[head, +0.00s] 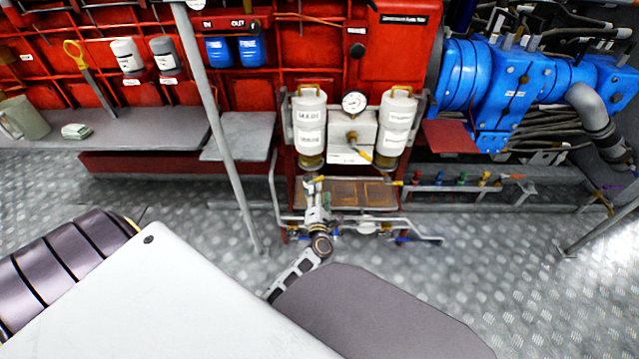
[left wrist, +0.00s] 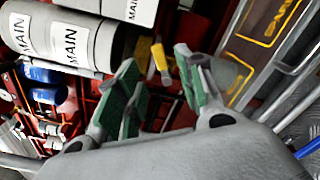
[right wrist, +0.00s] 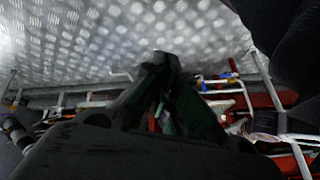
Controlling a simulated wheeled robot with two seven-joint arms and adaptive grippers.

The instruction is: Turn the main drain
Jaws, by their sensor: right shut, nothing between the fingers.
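Two white filter canisters stand on a red frame in the head view, the left one (head: 310,125) and the right one (head: 397,125). The left wrist view shows a canister labelled MAIN (left wrist: 95,38) close by. A yellow valve handle (left wrist: 160,58) sits just beyond my left fingertips, roughly in line with the gap between them; I cannot tell whether they touch. My left gripper (head: 314,188) is below the left canister, and its green-padded fingers (left wrist: 158,80) are apart with nothing held. My right gripper (right wrist: 165,75) is shut and empty, away from the canisters and outside the head view.
A brown tray (head: 345,193) with yellow lettering lies under the canisters. Pipes with small coloured valves (head: 440,180) run to the right. A grey slanted post (head: 215,110) stands left of the frame. Blue machinery (head: 510,90) is at right. The metal floor (head: 520,270) is clear.

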